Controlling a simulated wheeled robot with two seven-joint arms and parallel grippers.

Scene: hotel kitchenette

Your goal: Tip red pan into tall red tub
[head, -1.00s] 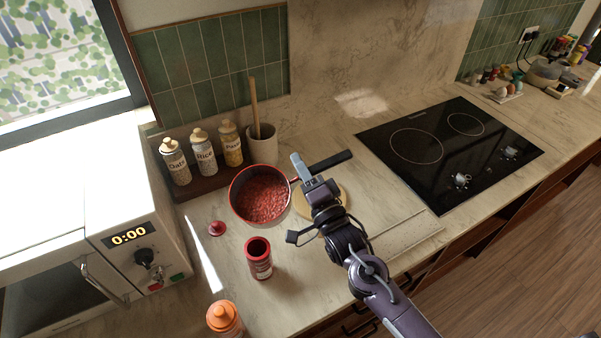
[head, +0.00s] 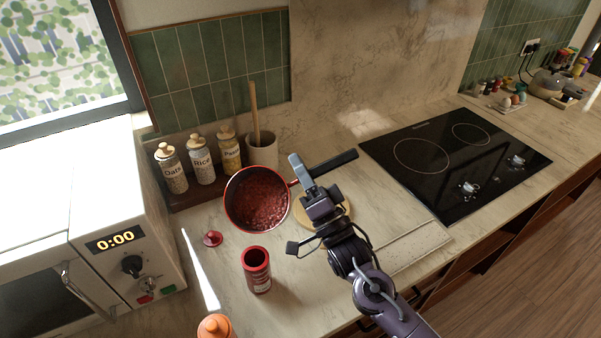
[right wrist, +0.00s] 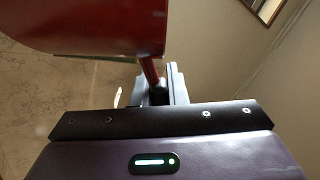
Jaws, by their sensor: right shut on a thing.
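The red pan (head: 258,200) holds a heap of red bits and is lifted above the counter. Its mouth faces up, tilted somewhat toward the camera. My right gripper (head: 303,172) is shut on the pan's handle, whose black grip (head: 335,163) sticks out past it to the right. In the right wrist view the pan's red side (right wrist: 85,28) fills the upper left. The tall red tub (head: 257,270) stands upright and open on the counter, below and in front of the pan, apart from it. My left gripper is out of view.
Oats, rice and pasta jars (head: 203,167) and a utensil crock (head: 262,150) stand behind the pan. An orange-lidded container (head: 215,328) is at the front edge. A microwave (head: 120,250) is at left, a black hob (head: 455,160) at right. A round board (head: 335,212) lies under my gripper.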

